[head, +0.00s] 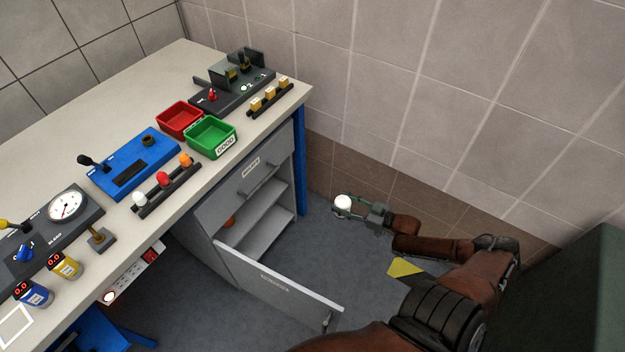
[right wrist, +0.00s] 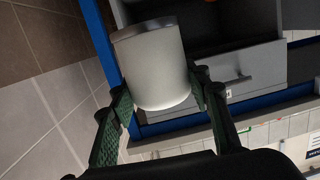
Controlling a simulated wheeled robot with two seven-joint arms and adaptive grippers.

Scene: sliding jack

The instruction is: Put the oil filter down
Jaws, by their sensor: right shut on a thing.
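The oil filter, a white cylinder with a grey end (right wrist: 155,65), is held between the two fingers of my right gripper (right wrist: 158,95) in the right wrist view. In the head view the white filter (head: 343,202) shows at the tip of my right gripper (head: 352,206), out in the air to the right of the open cabinet (head: 222,243). It is apart from the cabinet and the workbench. My left gripper is in neither view.
The cabinet's lower door (head: 280,287) hangs open, with shelves inside and an orange thing (head: 229,221) on one. The workbench (head: 110,100) carries a red bin (head: 180,118), a green bin (head: 211,137), a blue panel (head: 133,163) and gauges. A tiled wall (head: 420,90) stands behind.

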